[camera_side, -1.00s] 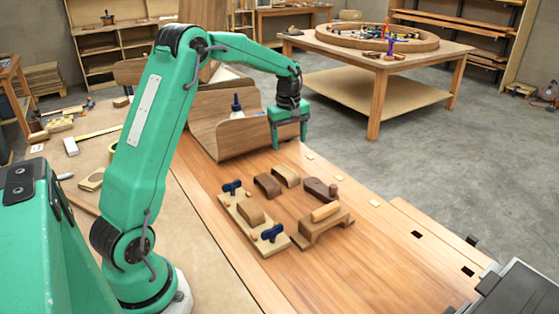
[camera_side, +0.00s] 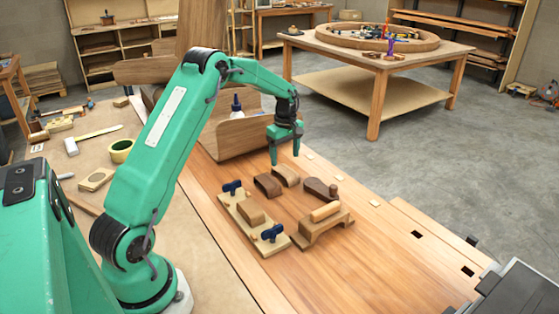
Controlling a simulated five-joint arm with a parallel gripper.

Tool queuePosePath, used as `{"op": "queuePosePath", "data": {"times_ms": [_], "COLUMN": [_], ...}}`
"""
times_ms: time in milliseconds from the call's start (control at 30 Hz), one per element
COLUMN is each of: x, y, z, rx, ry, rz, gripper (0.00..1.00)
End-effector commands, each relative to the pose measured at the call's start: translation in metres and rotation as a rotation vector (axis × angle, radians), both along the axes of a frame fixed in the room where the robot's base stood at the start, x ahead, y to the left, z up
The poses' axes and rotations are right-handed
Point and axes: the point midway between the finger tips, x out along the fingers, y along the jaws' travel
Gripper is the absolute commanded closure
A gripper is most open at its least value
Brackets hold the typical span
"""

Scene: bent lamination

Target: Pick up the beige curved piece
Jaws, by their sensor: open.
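A beige curved piece (camera_side: 250,211) lies on a light wooden board (camera_side: 270,244) between two dark blue clamps or knobs (camera_side: 232,188). Another tan, arched piece (camera_side: 311,236) with a light rounded bar (camera_side: 326,211) on top stands to the right of the board. My gripper (camera_side: 285,158) is open and empty, fingers pointing down. It hangs above the far side of the group, near two brown curved blocks (camera_side: 268,185) (camera_side: 287,176). It is apart from both beige pieces.
A dark brown piece with a knob (camera_side: 320,188) lies right of the blocks. A wooden holder with a bottle (camera_side: 237,106) stands behind. A tape roll (camera_side: 120,151) lies at left.

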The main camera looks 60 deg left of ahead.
Motion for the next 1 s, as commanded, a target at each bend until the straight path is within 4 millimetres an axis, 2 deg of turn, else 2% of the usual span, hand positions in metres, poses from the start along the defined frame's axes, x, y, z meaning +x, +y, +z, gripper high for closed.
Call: {"op": "queuePosePath", "data": {"times_ms": [267, 733, 1000], "x": [0.0, 0.001, 0.001], "y": [0.0, -0.001, -0.001], "z": [-0.005, -0.051, -0.054], "rx": [0.0, 0.0, 0.0], "ry": [0.0, 0.0, -0.001], "rz": [-0.001, -0.001, -0.001], "gripper": [0.29, 0.29, 0.29]}}
